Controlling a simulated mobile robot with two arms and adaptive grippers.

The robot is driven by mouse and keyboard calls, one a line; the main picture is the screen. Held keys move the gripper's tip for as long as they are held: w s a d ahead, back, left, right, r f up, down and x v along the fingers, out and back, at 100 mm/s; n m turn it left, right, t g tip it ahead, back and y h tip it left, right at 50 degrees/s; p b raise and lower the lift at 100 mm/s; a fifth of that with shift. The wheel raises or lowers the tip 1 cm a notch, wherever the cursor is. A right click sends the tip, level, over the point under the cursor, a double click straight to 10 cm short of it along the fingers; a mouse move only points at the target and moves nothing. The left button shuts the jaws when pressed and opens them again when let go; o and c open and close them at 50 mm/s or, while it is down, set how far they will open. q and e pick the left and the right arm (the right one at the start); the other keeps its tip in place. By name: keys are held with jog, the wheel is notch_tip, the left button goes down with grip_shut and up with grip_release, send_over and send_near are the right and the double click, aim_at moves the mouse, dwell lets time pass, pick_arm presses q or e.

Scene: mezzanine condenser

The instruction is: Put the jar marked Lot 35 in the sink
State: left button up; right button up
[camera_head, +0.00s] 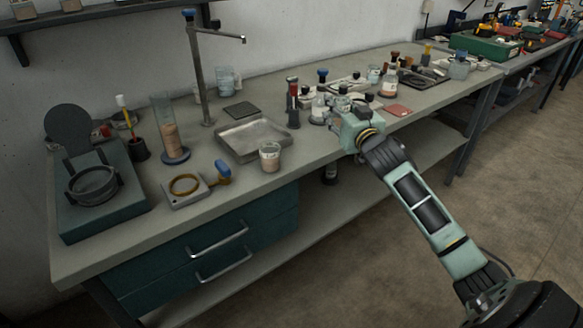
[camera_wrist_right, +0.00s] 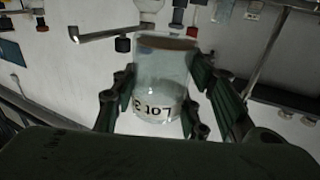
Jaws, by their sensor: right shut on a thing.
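My right gripper (camera_head: 345,106) is over the bench, right of the sink, among small bottles and flasks. In the right wrist view its fingers (camera_wrist_right: 160,92) are shut on a clear glass jar (camera_wrist_right: 162,75) with a brownish rim. Black lettering on the jar reads "Lot 3"; the rest of the number is hidden by a finger. I cannot clearly separate the held jar from the clutter in the head view. The sink (camera_head: 233,133) is a shallow metal basin set in the bench, beneath a tall tap (camera_head: 200,75). My left gripper is not in view.
A beaker with pinkish contents (camera_head: 270,157) stands at the sink's front right corner. A dark square pad (camera_head: 240,110) lies behind the sink. A cylinder (camera_head: 167,130) stands to its left. Several bottles and a red pad (camera_head: 398,110) lie near my right gripper.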

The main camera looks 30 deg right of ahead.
jog(key=shift+d, duration=0.3)
jog(key=w+a+f, duration=0.2)
jog(key=a, duration=0.1)
jog(key=w+a+f, duration=0.2)
jog(key=a, duration=0.2)
jog(key=w+a+f, duration=0.2)
jog(key=a+f, duration=0.1)
jog(key=shift+a, duration=0.2)
jog(key=shift+f, duration=1.75)
jog(key=shift+s, duration=0.1)
jog(key=o, duration=1.2)
jog(key=shift+f, duration=0.15)
